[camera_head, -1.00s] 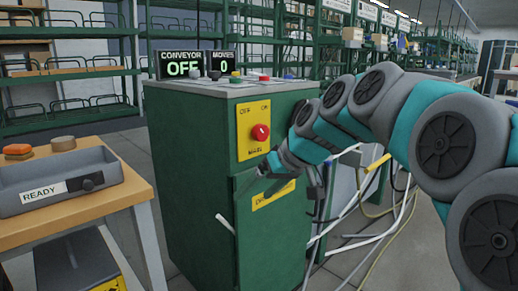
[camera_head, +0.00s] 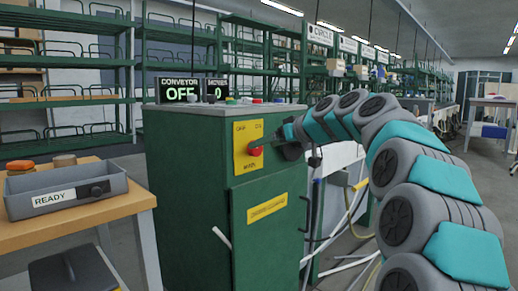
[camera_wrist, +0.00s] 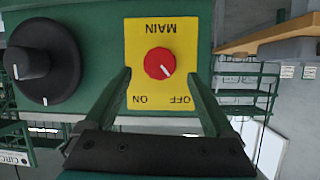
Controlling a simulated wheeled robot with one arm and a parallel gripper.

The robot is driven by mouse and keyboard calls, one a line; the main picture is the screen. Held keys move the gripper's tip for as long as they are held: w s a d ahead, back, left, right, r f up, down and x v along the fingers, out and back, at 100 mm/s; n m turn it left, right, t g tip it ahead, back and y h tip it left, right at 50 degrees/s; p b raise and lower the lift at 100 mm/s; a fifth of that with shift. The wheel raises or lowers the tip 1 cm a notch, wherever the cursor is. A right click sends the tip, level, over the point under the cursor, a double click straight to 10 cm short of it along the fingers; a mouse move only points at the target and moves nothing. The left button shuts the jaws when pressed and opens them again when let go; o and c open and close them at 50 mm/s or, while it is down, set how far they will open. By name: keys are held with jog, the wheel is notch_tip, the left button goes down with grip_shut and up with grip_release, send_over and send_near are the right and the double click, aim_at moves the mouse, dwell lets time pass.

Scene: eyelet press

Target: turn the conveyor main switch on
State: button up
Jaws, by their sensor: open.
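The main switch is a red round knob (camera_head: 255,150) on a yellow plate (camera_head: 241,137) marked OFF and ON, on the front of the green cabinet (camera_head: 190,190). In the wrist view the knob (camera_wrist: 158,63) shows upside down, with a pale pointer line slanting toward the OFF side. My gripper (camera_wrist: 158,80) is open, with one finger on each side of the plate and the knob between their lines. I cannot tell whether the fingers touch the knob. The display (camera_head: 181,91) reads CONVEYOR OFF.
A large black dial (camera_wrist: 41,63) sits beside the yellow plate in the wrist view. A wooden table (camera_head: 100,212) with a grey READY tray (camera_head: 30,206) stands left of the cabinet. Cables hang at the cabinet's right.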

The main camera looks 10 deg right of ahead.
aim_at(260, 149)
jog(key=shift+x, duration=1.95)
jog(key=c, duration=1.4)
jog(key=shift+w+d+f+m+g+y+p, duration=0.15)
jog(key=shift+m+g+y+p, duration=0.3)
jog(key=shift+m+y+p, duration=1.2)
jog(key=shift+w+d+f+m+g+y+p, duration=0.15)
jog(key=shift+m+g+y+p, duration=0.35)
jog(key=shift+m+p, duration=2.1)
jog(key=shift+d+m+g+y+p, duration=0.15)
jog(key=shift+m+g+y+p, duration=0.2)
jog(key=shift+m+y+p, duration=1.7)
jog(key=shift+f+n+h+p, duration=0.1)
jog(key=shift+n+h+p, duration=0.4)
jog(key=shift+h+p, duration=0.3)
